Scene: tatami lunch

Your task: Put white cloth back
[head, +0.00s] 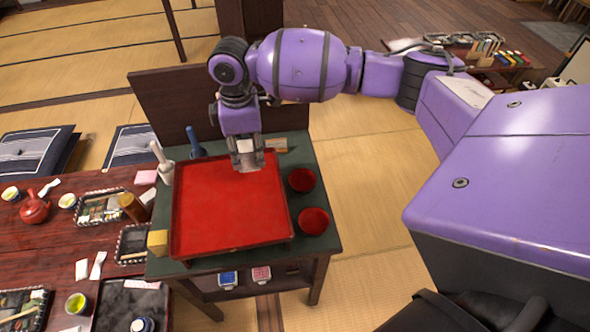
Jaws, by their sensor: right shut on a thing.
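My right gripper (247,165) points down over the far right part of a red tray (228,212) on a small green-topped stand. It is shut on a small pale thing, which looks like the white cloth (248,158); the fingers hide much of it. I cannot tell whether it touches the tray. The rest of the tray is bare. My left gripper is not in view.
Two red bowls (302,180) (314,221) stand right of the tray. A blue bottle (194,142), a pale bottle (161,163) and a yellow block (158,243) stand around it. A dark panel (162,97) rises behind. A low red table (60,240) with dishes lies left.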

